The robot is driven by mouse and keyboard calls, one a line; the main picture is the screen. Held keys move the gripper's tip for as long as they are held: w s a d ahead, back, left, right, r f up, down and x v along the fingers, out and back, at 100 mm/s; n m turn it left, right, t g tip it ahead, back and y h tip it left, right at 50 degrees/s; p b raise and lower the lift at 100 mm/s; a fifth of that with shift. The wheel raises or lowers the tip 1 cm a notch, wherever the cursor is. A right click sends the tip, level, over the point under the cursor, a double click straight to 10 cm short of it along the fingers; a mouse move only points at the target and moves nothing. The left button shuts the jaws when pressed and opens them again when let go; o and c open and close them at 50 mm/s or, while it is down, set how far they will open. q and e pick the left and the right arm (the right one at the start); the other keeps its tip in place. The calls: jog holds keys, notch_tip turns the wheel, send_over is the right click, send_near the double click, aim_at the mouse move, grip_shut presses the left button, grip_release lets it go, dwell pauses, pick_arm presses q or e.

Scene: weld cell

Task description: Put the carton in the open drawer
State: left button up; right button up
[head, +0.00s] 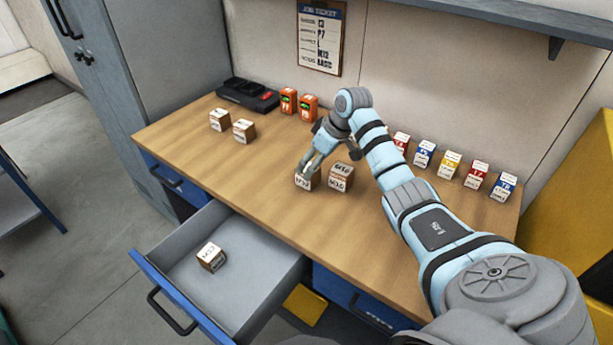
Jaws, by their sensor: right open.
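The open drawer (247,277) is pulled out from the front left of the workbench. A small white-topped brown carton (211,257) marked like "M12" lies inside it. My right gripper (313,165) is open and low over the bench, its fingers at a similar carton (306,182). They partly cover that carton's top; I cannot tell whether they touch it. Another carton (341,178), marked like "M10", stands just to its right. Two more cartons, one at the left (219,120) and one beside it (244,131), stand at the bench's back left. My left gripper is not in view.
The wooden bench top (255,182) is clear between the carton groups. Two orange devices (298,103) and a black unit (248,95) stand at the back. Several coloured boxes (449,164) line the back right. A job ticket (320,36) hangs on the wall.

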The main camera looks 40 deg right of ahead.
jog(key=x, duration=0.6)
jog(key=shift+w+d+r+b, duration=0.1)
jog(key=shift+w+d+b, duration=0.05)
jog(key=shift+b, duration=0.25)
grip_shut()
